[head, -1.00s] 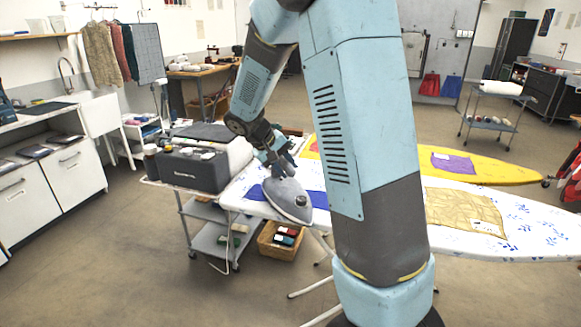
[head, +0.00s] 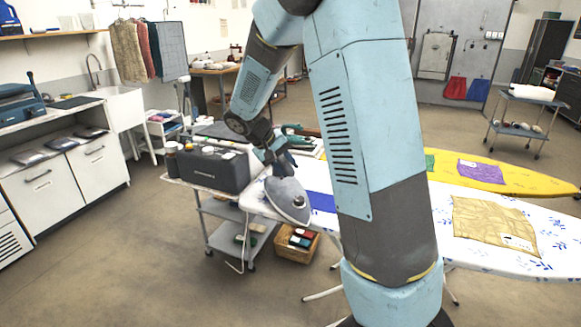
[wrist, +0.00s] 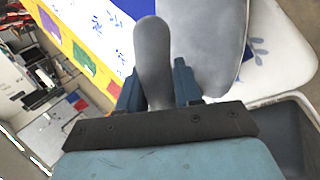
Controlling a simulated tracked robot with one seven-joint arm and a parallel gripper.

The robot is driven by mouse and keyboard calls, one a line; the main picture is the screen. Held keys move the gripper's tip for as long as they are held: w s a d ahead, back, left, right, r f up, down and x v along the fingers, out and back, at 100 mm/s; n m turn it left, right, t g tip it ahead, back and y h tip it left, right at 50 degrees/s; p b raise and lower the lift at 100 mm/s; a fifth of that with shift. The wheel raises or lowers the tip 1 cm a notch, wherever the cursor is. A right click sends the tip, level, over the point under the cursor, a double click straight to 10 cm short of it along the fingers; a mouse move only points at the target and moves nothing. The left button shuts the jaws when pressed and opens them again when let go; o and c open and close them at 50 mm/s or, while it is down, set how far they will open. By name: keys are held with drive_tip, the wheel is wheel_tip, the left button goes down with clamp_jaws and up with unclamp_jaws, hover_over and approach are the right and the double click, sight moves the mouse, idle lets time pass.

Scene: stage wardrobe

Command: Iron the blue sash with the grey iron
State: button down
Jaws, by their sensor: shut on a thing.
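The grey iron (head: 285,203) is at the left end of the white, blue-patterned ironing board (head: 560,256). My gripper (head: 274,158) is shut on its handle (wrist: 153,55), which sits between the two fingers in the wrist view. The iron looks low over the board; I cannot tell whether its sole touches the cloth. The blue sash (head: 322,202) shows just right of the iron. My arm and the iron hide the rest of it. In the wrist view, blue cloth shows left of the iron body (wrist: 212,45).
A dark box (head: 215,170) on a grey trolley stands close left of the iron. A basket (head: 297,246) is on the floor below. A tan cloth (head: 490,228) lies on the board's right part. A yellow board (head: 535,183) with a purple cloth (head: 481,171) is behind.

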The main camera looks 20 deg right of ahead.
sight(284, 158)
drive_tip(key=shift+w+a+r, duration=0.1)
drive_tip(key=shift+w+a, duration=0.1)
drive_tip(key=shift+a, duration=0.05)
drive_tip(key=shift+w, duration=0.1)
wheel_tip(284, 158, up, 2)
drive_tip(key=shift+d+r, duration=0.1)
drive_tip(key=shift+r, duration=2.95)
